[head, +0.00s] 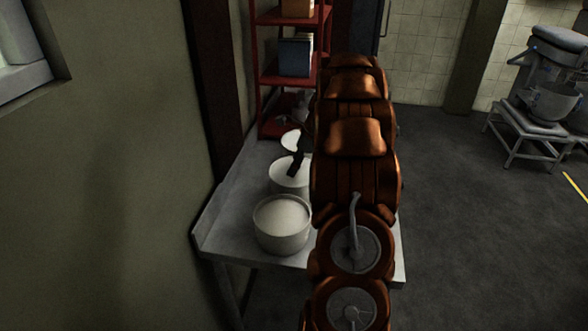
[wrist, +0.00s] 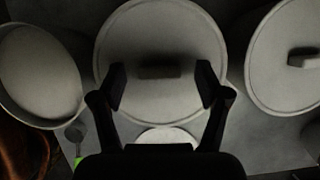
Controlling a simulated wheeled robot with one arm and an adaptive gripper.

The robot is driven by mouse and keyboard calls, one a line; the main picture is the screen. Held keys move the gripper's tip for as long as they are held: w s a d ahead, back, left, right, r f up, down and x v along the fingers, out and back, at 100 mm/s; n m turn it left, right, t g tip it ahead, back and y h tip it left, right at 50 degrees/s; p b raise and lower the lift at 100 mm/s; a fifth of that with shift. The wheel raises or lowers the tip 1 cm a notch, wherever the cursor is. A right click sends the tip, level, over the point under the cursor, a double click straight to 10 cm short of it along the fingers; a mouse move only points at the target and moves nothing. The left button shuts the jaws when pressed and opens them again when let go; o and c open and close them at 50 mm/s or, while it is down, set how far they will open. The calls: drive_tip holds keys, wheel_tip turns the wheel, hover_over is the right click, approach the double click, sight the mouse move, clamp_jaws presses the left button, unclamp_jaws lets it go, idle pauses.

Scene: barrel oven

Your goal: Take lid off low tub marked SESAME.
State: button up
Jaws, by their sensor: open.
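A round pale tub with a lid (wrist: 160,30) sits in the middle of the wrist view, with a dark bar handle (wrist: 160,72) across its lid. My gripper (wrist: 161,84) is open above this lid, one finger on each side of the handle; I cannot tell the height gap. In the head view my gripper (head: 297,163) is over the middle tub (head: 284,187) of the row. A pale round patch (wrist: 165,136) shows below the lid in the wrist view. No SESAME marking can be read, and my arm hides part of the tubs.
An open tub with pale contents (head: 282,218) stands nearest on the metal table (head: 236,222); it is left in the wrist view (wrist: 40,72). Another lidded tub (wrist: 285,80) is at the right there. A red shelf (head: 262,70) stands behind, a wall (head: 120,170) at left.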

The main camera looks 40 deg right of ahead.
drive_tip(key=shift+f, duration=0.15)
drive_tip(key=shift+c, duration=0.3)
drive_tip(key=c, duration=1)
drive_tip(key=shift+c, duration=0.2)
